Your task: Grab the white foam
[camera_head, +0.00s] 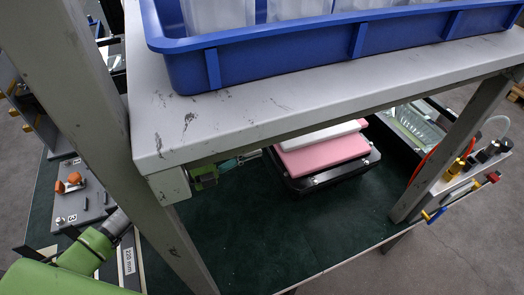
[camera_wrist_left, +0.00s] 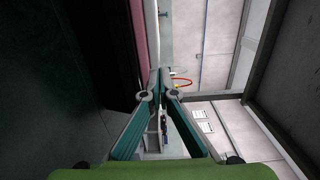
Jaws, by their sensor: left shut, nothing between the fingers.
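The white foam (camera_head: 318,136) is a flat slab lying on top of a pink foam slab (camera_head: 322,155), under the front edge of the upper shelf, which hides part of it. My left gripper (camera_head: 258,155) is just left of the foam stack, partly under the shelf. In the left wrist view its teal fingers (camera_wrist_left: 160,78) come together at the tips with nothing between them. There the pink foam (camera_wrist_left: 139,35) shows as a strip at upper left, with a pale strip beside it, likely the white foam (camera_wrist_left: 152,30). My right gripper is not in view.
The foam rests on a black base (camera_head: 330,178) on a dark green lower surface (camera_head: 270,235). The white shelf (camera_head: 240,120) above carries a blue crate (camera_head: 280,62). Frame posts stand left and right. A clear-covered tray (camera_head: 415,125) and small bottles (camera_head: 470,160) are at right.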

